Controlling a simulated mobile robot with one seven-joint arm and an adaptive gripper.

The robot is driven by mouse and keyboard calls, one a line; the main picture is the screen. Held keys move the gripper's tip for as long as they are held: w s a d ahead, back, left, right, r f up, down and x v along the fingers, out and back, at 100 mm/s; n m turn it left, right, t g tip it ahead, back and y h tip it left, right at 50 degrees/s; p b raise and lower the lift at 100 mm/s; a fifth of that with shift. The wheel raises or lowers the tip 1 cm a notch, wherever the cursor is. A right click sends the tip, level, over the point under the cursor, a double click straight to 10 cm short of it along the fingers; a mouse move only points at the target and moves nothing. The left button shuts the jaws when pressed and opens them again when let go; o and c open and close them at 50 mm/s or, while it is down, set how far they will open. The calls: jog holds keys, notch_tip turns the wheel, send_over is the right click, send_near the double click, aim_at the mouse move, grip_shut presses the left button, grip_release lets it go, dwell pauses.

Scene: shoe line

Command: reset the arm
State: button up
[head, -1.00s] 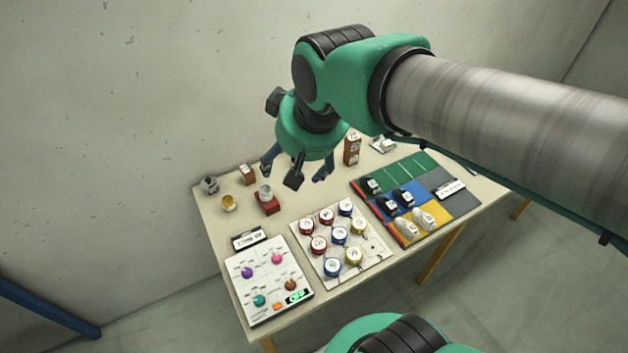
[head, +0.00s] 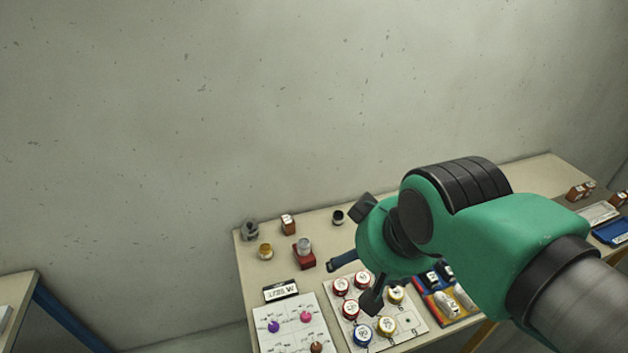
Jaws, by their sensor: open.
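My arm (head: 480,220), green with black joints and a grey link, reaches in from the lower right. My gripper (head: 357,280) points down over the table (head: 258,245). Its dark fingers are apart with nothing seen between them.
A white panel (head: 290,330) with coloured knobs lies at the front left. A blue tray (head: 612,232) is far right. Another table (head: 20,290) is at left.

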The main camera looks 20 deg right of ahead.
notch_tip(320, 180, down, 6)
jog(key=b, duration=0.5)
jog(key=shift+b, duration=0.3)
dwell(0.8)
